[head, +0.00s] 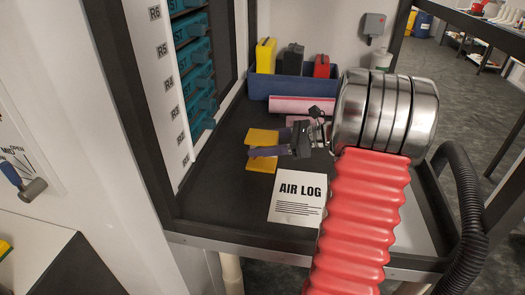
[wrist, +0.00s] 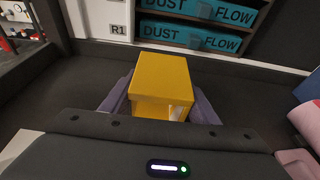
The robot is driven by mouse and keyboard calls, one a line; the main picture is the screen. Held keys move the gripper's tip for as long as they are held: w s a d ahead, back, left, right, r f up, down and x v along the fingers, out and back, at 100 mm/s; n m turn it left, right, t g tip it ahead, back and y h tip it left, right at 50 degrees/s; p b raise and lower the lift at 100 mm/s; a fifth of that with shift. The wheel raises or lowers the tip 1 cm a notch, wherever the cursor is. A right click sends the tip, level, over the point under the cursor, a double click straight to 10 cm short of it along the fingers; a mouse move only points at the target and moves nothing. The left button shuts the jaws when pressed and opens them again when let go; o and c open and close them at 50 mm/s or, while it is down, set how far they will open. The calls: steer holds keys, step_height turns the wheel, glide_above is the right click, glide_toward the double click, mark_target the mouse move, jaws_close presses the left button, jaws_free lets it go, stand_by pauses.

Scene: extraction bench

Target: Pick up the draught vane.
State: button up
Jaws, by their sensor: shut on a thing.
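The draught vane (wrist: 163,83) is a yellow, box-like piece, and it fills the middle of the wrist view. In the head view, it shows as yellow parts above and below my near finger (head: 262,165). My gripper (wrist: 160,108) has purple fingers, one on each side of the vane, and is shut on it. It also shows in the head view (head: 262,151). The fingers hide part of the vane's sides. I cannot tell whether the vane touches the dark bench top or is held just above it.
A white AIR LOG sheet (head: 297,199) lies in front on the bench. A rack of teal DUST FLOW boxes (head: 197,66) stands left. A blue bin (head: 284,88) with yellow, black and red items and a pink roll (head: 300,105) are behind. A black hose (head: 467,205) is at right.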

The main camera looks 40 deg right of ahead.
steer(key=c, duration=0.5)
steer(key=shift+c, duration=0.2)
steer(key=shift+s+d+r, duration=0.1)
steer(key=shift+d+r, duration=0.1)
steer(key=shift+r, duration=0.2)
step_height(320, 180, up, 6)
steer(key=shift+r, duration=0.1)
steer(key=s+d, duration=1.3)
steer(key=s, duration=0.1)
steer(key=shift+s, duration=0.35)
